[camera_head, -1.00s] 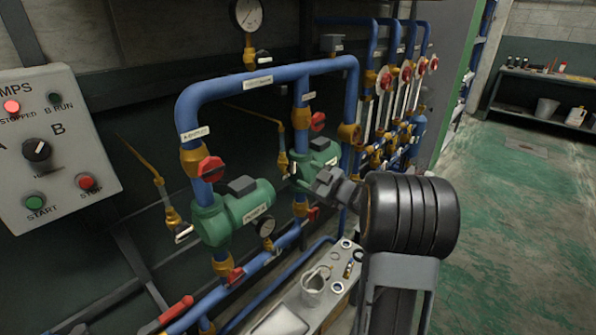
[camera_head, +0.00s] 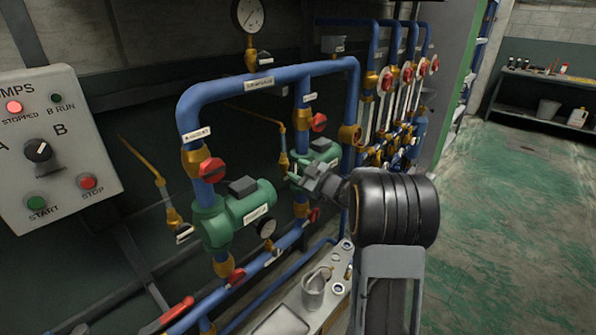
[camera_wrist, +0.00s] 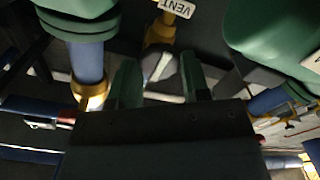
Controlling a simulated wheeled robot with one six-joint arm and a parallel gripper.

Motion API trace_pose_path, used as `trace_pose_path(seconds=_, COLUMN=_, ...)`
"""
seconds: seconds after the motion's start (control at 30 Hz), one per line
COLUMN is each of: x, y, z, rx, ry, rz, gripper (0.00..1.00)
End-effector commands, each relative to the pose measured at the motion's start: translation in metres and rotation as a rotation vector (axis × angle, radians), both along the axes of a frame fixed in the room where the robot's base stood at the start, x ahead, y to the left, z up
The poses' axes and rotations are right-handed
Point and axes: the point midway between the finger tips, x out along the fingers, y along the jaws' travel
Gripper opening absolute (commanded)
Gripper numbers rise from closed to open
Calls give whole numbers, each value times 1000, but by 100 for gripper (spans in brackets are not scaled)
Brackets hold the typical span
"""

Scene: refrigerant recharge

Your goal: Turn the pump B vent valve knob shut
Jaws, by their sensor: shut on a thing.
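The pump B vent valve is a small brass fitting (camera_head: 284,160) with a thin brass tube, left of the rear green pump (camera_head: 320,152). In the wrist view, its brass body (camera_wrist: 159,30) hangs beside a white VENT tag (camera_wrist: 178,8). Below it is the pale grey knob (camera_wrist: 160,66). My gripper (camera_head: 293,180) reaches in from the right and is at the valve. Its two green fingers stand on either side of the knob in the wrist view (camera_wrist: 160,86), shut on it. In the head view the gripper hides the knob.
The front green pump (camera_head: 240,215) has its own vent valve (camera_head: 178,222). Blue pipes with red-handled valves (camera_head: 212,169) surround both pumps. A control panel (camera_head: 60,210) is at left. Open floor is at right.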

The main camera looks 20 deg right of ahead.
Motion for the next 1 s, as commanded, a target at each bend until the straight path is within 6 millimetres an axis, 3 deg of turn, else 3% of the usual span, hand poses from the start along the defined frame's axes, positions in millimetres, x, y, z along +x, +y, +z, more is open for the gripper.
trace_pose_path(seconds=0.7, x=0, y=0, z=3, rx=296, ry=134, rz=-1, gripper=14)
trace_pose_path(seconds=1.0, x=0, y=0, z=0, rx=342, ry=155, rz=-1, gripper=14)
